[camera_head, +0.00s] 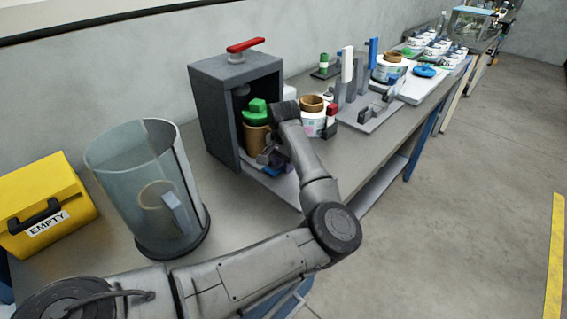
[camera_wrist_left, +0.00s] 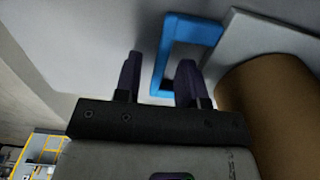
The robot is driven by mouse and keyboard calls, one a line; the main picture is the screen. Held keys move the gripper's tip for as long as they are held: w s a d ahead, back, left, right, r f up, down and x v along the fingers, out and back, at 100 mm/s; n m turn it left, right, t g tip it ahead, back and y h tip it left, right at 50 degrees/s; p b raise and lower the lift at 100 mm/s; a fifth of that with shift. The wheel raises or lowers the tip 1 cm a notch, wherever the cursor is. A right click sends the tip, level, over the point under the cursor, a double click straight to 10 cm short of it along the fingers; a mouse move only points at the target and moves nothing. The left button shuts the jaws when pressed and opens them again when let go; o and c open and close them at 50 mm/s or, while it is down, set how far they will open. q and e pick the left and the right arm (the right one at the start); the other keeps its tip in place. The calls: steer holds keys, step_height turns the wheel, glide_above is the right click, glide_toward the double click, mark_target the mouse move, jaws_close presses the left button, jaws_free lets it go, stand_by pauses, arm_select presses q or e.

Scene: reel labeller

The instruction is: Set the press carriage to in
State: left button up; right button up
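The press (camera_head: 215,110) is a dark grey open-fronted box with a red lever (camera_head: 245,45) on top. In the left wrist view a blue loop handle (camera_wrist_left: 195,30) sits beside a pale plate (camera_wrist_left: 262,38) and the brown cylinder (camera_wrist_left: 270,110). My left gripper (camera_head: 268,158) is at the press front. Its fingers (camera_wrist_left: 158,68) are apart, and one handle bar appears between them; contact is not clear. My right gripper is out of view.
A clear cylindrical container (camera_head: 130,190) and a yellow box marked EMPTY (camera_head: 45,205) stand left of the press. Right of it are a labelled reel (camera_head: 312,122) and a grey fixture (camera_head: 375,115). The floor in front of the bench is clear.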

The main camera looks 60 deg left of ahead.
arm_select(q)
jaws_close()
stand_by(0.3)
